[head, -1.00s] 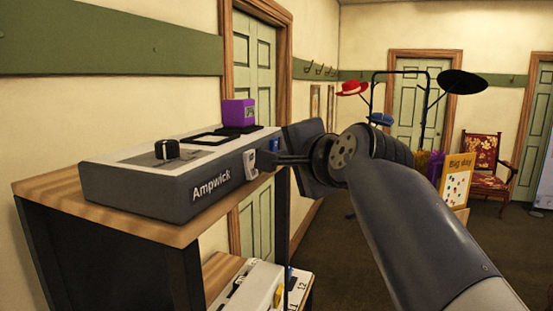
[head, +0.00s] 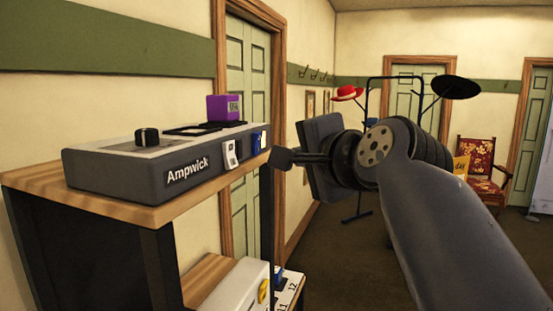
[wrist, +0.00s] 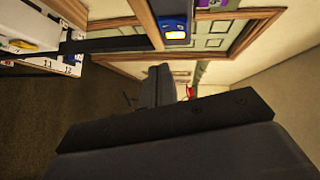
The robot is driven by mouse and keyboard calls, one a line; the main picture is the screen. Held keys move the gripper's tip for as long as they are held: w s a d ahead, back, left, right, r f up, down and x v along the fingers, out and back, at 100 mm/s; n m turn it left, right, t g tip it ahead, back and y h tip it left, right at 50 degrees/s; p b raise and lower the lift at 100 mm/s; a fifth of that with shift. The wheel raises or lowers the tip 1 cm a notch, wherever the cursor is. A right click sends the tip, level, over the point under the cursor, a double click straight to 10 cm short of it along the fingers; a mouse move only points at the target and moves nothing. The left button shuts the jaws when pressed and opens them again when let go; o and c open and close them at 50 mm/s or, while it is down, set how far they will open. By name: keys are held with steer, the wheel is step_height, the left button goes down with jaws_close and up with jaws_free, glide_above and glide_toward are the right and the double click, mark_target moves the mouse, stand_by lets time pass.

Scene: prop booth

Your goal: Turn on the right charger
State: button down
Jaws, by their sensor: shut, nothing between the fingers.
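The grey Ampwick charger unit (head: 160,165) sits on the wooden top of a stand. Its front has a white rocker switch (head: 231,154) and, to the right near the end, a blue rocker switch (head: 258,140). A purple battery block (head: 224,107) stands on its top at the right. In the wrist view the blue switch (wrist: 173,20) is close by, with a glowing yellow-orange patch (wrist: 176,35) at one end. My gripper (head: 282,158) is shut and empty, just right of the blue switch and apart from it. It also shows in the wrist view (wrist: 160,85).
The stand's wooden top (head: 130,210) ends just under the charger's front. A lower shelf holds a pale device (head: 235,285) with a yellow part. A hat rack (head: 400,80) and a red patterned chair (head: 478,165) stand farther back. Floor between them is clear.

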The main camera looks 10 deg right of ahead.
steer(key=f+b+v, duration=0.1)
steer(key=v, duration=0.5)
steer(key=shift+d, duration=0.25)
steer(key=shift+r, duration=0.1)
